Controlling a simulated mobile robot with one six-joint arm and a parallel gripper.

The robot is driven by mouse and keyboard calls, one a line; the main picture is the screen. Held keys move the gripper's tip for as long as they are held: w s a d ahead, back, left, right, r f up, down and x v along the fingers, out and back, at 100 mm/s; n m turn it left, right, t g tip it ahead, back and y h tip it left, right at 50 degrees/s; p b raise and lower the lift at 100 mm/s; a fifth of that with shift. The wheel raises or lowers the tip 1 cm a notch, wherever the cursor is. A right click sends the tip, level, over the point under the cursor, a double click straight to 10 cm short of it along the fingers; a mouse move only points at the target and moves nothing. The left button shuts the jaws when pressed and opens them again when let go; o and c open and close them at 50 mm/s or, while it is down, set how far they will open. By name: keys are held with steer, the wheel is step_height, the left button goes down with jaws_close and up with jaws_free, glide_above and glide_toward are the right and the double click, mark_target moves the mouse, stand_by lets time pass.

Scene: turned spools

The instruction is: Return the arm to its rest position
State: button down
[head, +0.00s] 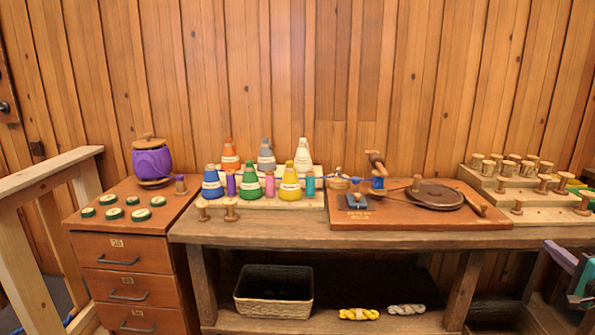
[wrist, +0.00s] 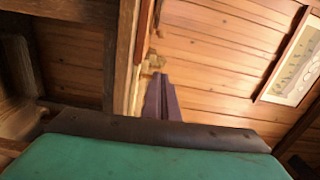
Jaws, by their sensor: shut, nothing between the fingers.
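My gripper (head: 549,245) shows at the far right edge of the head view, with purple fingers and a teal body, in front of the right end of the bench. Part of my arm is cut off by the frame edge. In the wrist view the purple fingers (wrist: 162,97) lie together, shut, with nothing between them. They point toward the plank wall and touch nothing that I can see.
The wooden bench (head: 270,233) holds coloured thread cones, a winder board (head: 425,221) and, at right, a stepped rack (head: 483,180) of wooden spools. A drawer cabinet (head: 128,280) stands left. A basket (head: 273,291) and yarn skeins lie on the lower shelf.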

steer(key=w+a+f+n+g+y+p, duration=0.25)
steer(key=w+a+f, duration=0.35)
steer(key=a+f, duration=0.35)
steer(key=a+f+n+g+y+p, duration=0.2)
steer(key=a+f+n+g+y, duration=0.15)
steer(key=a+f, duration=0.95)
steer(key=a+f+n+g+y+p, duration=0.3)
steer(key=a+f, duration=0.6)
steer(key=a, duration=0.7)
steer(key=s+a+f+n+g+h+p, duration=0.15)
steer(key=s+a+f+g, duration=0.25)
steer(key=s+a+f, duration=0.4)
steer(key=s+a+f+n+g+h+p, duration=0.1)
steer(key=s+a+f+n+g+p, duration=0.25)
steer(key=s+a, duration=0.5)
steer(key=s+a+f+n+g+h+p, duration=0.1)
steer(key=s+a+f+n+g+h, duration=0.1)
steer(key=s, duration=0.7)
steer(key=s+a+f+n+g+h+p, duration=0.1)
steer(key=s+a+n+g+h+p, duration=0.1)
steer(key=s+g, duration=0.3)
steer(key=s+a, duration=0.1)
steer(key=s, duration=0.3)
steer(key=shift+a+f+n, duration=0.15)
steer(key=shift+f+n, duration=0.15)
steer(key=shift+f, duration=0.1)
